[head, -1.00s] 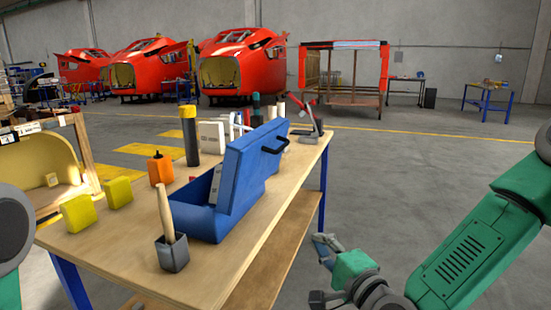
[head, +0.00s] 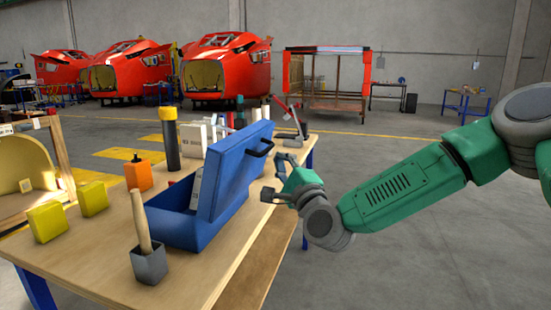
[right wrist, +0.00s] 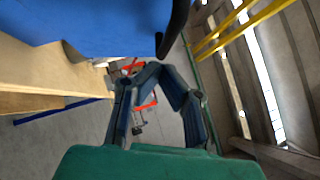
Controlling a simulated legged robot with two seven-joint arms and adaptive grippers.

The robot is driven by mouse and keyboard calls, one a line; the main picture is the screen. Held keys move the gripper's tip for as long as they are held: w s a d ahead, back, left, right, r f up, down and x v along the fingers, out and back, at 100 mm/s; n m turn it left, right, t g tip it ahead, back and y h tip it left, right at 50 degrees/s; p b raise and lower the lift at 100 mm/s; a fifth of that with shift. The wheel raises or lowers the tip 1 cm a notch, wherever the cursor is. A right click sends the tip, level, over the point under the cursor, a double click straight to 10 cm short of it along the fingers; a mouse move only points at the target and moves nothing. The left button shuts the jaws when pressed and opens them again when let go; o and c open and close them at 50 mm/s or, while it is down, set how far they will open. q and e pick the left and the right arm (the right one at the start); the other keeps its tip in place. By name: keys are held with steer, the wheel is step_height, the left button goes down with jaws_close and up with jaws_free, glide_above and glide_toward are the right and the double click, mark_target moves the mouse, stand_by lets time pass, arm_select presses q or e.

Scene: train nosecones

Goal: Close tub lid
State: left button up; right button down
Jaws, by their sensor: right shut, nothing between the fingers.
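The blue tub (head: 178,228) stands on the wooden workbench with its blue lid (head: 232,170) raised and tilted open. A black handle (head: 262,149) sits on the lid's outer face. My right gripper (head: 276,178) is shut and empty, just right of the lid and a little below the handle. In the right wrist view the shut fingers (right wrist: 155,70) point past the lid (right wrist: 90,25), with the handle (right wrist: 174,28) above them. I see no contact between fingers and lid. Part of a pale item shows inside the tub. My left gripper is out of view.
On the workbench (head: 90,250), a grey holder with a wooden-handled tool (head: 148,264) stands in front of the tub. Yellow blocks (head: 47,221), an orange bottle (head: 138,175) and a dark yellow-topped cylinder (head: 170,140) stand left and behind. Floor right of the bench is open.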

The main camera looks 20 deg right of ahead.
steer(key=shift+w+a+r, duration=0.3)
steer(key=shift+w+a, duration=0.15)
steer(key=shift+r, duration=0.1)
